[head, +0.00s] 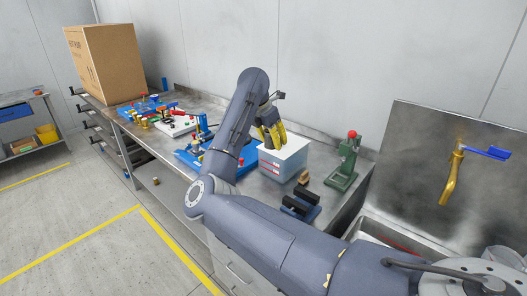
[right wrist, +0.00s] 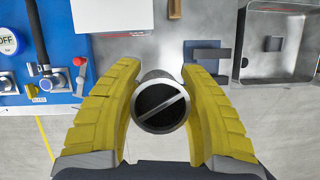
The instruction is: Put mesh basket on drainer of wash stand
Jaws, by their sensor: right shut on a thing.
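My right gripper (head: 270,130) is over the bench, above the white-topped box. In the right wrist view its yellow fingers (right wrist: 160,72) are closed around a round metal basket (right wrist: 161,103) with a dark inside and a bar across its mouth; I take it as the mesh basket. In the head view I cannot make out the basket at the fingers. The wash stand (head: 425,150) is at the right, with a steel back panel and a brass tap (head: 453,176) with a blue lever. Its basin (right wrist: 243,68) shows in the right wrist view. The drainer is not clearly visible. My left gripper is out of view.
The white-topped box (head: 285,158), a green press (head: 344,165) with a red knob and a dark-topped blue fixture (head: 300,204) stand on the bench near the wash stand. Blue test stations crowd the bench further left. A cardboard box (head: 105,62) is at the far end.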

